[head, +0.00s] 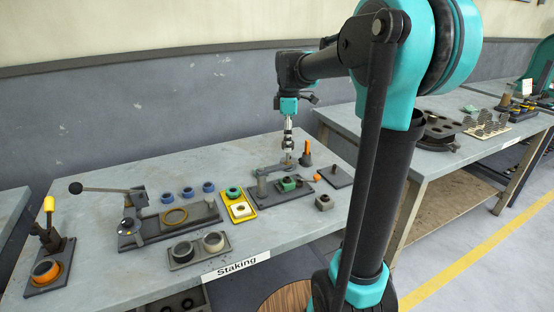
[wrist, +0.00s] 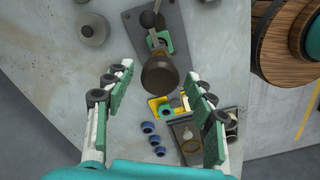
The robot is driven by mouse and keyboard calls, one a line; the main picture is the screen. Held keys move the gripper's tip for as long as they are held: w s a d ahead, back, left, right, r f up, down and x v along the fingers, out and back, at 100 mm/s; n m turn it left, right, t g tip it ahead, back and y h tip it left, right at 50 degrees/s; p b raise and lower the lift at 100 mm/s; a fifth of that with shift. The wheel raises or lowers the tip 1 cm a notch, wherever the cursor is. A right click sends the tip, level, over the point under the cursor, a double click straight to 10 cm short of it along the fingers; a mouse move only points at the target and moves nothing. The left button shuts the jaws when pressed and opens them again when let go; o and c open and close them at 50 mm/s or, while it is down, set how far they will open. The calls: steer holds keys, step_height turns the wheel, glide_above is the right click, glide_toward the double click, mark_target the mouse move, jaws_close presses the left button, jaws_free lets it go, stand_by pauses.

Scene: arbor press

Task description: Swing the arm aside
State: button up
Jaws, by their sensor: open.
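The swing arm (head: 272,170) is a grey bar on a small fixture with a dark base plate (head: 291,193), on the Staking bench. A green part (head: 288,183) sits on the fixture beneath or beside the bar. In the wrist view a dark brown round knob (wrist: 160,76) shows large between my fingers, with green (wrist: 165,42) just beyond it. My gripper (head: 289,146) points down above the bar's right end; its fingers (wrist: 158,70) are open on both sides of the knob. I see gaps between knob and pads; the height between them is hard to judge.
A lever fixture (head: 128,225) and an orange-ringed press (head: 46,272) stand farther left. An orange-topped tool (head: 306,148) stands close right of my gripper.

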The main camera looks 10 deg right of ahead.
steer(key=shift+c, duration=0.5)
steer(key=c, duration=0.7)
steer(key=shift+s, duration=0.1)
